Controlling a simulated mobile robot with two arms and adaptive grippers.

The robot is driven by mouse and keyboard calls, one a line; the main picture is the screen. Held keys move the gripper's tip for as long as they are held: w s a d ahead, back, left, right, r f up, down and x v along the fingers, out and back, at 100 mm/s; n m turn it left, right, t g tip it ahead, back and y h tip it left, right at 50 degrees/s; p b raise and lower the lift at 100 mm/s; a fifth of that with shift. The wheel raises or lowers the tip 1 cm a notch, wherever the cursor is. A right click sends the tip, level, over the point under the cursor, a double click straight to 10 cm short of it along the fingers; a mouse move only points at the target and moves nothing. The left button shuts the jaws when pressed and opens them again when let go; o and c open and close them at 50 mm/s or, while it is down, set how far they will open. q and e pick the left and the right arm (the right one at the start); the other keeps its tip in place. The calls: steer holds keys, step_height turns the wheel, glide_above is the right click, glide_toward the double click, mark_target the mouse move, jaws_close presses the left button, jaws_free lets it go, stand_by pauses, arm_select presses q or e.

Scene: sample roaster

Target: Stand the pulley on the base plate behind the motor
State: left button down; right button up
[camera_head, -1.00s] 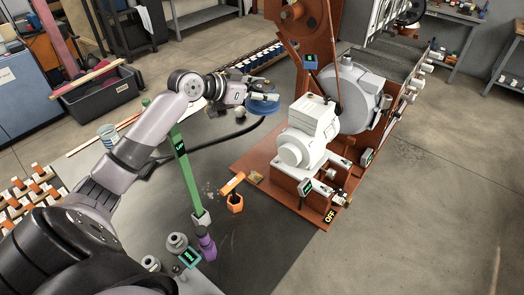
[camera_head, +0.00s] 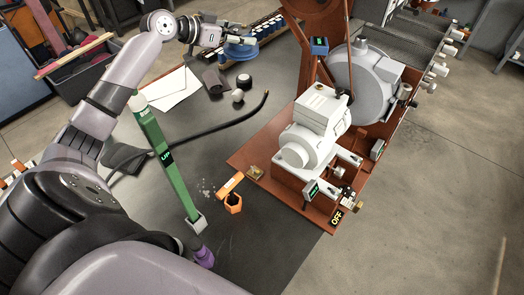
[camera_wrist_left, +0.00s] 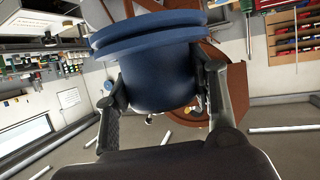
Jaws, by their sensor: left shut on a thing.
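The blue pulley (camera_head: 240,50) hangs in my left gripper (camera_head: 222,38), off the far left of the motor. In the left wrist view the pulley (camera_wrist_left: 160,80) sits between the two fingers of my left gripper (camera_wrist_left: 160,103), with its wide grooved rim toward the top of the picture. The pale grey motor (camera_head: 318,110) stands on the rust-brown base plate (camera_head: 246,152). Part of the plate behind the motor is hidden by the motor and the frame. My right gripper is not in view.
A black hose (camera_head: 225,122) curves across the mat. A large grey round housing (camera_head: 362,80) and an upright brown frame flank the motor.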

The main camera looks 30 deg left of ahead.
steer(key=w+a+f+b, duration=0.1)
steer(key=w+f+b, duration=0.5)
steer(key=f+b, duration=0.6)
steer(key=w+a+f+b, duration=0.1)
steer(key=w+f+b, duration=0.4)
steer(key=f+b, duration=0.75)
arm_select(q)
step_height(320, 180, down, 44)
steer(key=b, duration=0.6)
steer(key=shift+r, duration=0.1)
steer(key=shift+f+b, duration=0.3)
steer(key=shift+f, duration=2.15)
steer(key=c, duration=0.7)
jaws_free()
steer(key=shift+f, duration=0.1)
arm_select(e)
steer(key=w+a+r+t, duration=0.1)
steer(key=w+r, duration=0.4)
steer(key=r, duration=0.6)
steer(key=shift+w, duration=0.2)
